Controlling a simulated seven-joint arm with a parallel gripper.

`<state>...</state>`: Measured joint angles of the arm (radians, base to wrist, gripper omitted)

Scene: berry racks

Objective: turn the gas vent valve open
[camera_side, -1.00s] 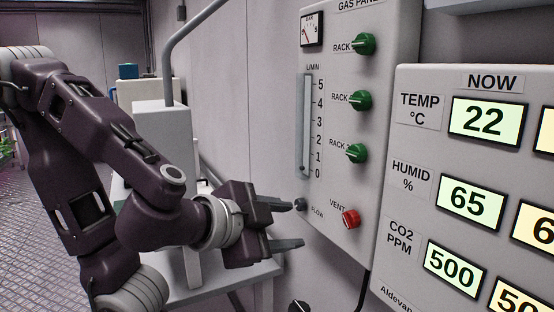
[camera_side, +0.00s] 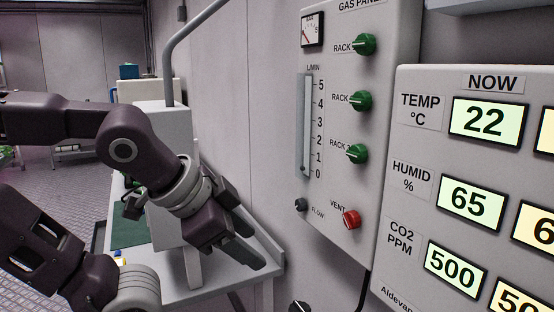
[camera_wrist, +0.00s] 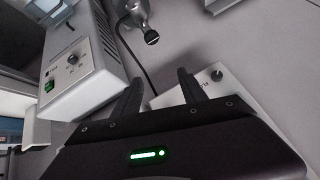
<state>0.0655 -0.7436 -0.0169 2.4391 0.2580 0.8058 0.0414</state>
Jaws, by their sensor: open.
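The vent valve is a red knob (camera_side: 351,219) at the bottom of the grey gas panel (camera_side: 385,200) in the side view, beside the label VENT. My gripper (camera_side: 262,240) is left of the panel and clear of the knob, its fingers pointing down and right. The fingers are apart with nothing between them. In the wrist view my gripper (camera_wrist: 160,78) also shows spread fingers. A corner of the gas panel (camera_wrist: 238,92) with the dark flow knob (camera_wrist: 217,76) lies beyond the right finger there. The red knob does not show in the wrist view.
Three green rack knobs (camera_side: 361,100) sit above the vent knob. A display panel (camera_side: 405,150) stands to the right. A white bench (camera_side: 262,262) is below my gripper. In the wrist view a grey instrument box (camera_wrist: 85,50) is at the left.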

